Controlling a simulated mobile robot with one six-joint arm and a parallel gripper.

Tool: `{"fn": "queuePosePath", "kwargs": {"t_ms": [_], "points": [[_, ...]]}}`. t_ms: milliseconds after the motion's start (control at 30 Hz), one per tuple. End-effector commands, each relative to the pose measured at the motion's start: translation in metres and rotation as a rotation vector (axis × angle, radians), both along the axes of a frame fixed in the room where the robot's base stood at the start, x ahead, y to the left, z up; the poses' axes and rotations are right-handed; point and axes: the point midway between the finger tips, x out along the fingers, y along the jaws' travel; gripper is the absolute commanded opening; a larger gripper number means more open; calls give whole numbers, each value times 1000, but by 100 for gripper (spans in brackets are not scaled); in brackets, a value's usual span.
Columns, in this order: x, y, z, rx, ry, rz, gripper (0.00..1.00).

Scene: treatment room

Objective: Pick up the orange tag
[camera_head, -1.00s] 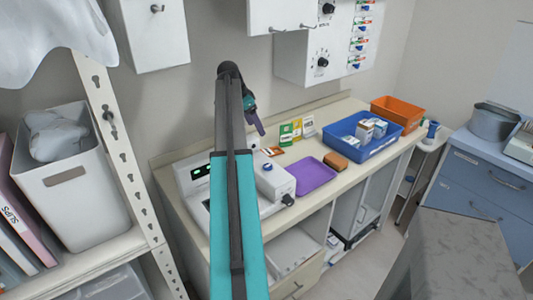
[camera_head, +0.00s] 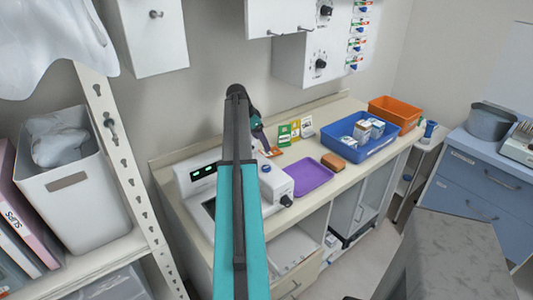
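A small orange tag (camera_head: 275,152) lies flat on the beige counter, just left of the standing cards and behind the purple tray. My arm reaches over the counter from the bottom of the view. My gripper (camera_head: 265,149) points down at its far end, right over the left side of the tag and partly hiding it. I cannot tell whether the fingers touch the tag. The fingers are small and dark here, so their opening cannot be made out.
Several small cards (camera_head: 295,130) stand right of the tag. A purple tray (camera_head: 310,177), a brown sponge-like block (camera_head: 333,160), a blue bin (camera_head: 350,142) with boxes and an orange bin (camera_head: 394,113) follow to the right. A white device (camera_head: 196,172) stands left, partly behind my arm.

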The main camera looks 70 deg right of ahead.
Motion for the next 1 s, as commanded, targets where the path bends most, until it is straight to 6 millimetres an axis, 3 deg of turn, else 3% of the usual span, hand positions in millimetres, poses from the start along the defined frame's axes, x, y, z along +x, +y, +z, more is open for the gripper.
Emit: {"fn": "queuePosePath", "kwargs": {"t_ms": [533,1000], "points": [[-3,0,-6,2,1,-1,70],[-14,-8,-45,1,1,0,70]]}}
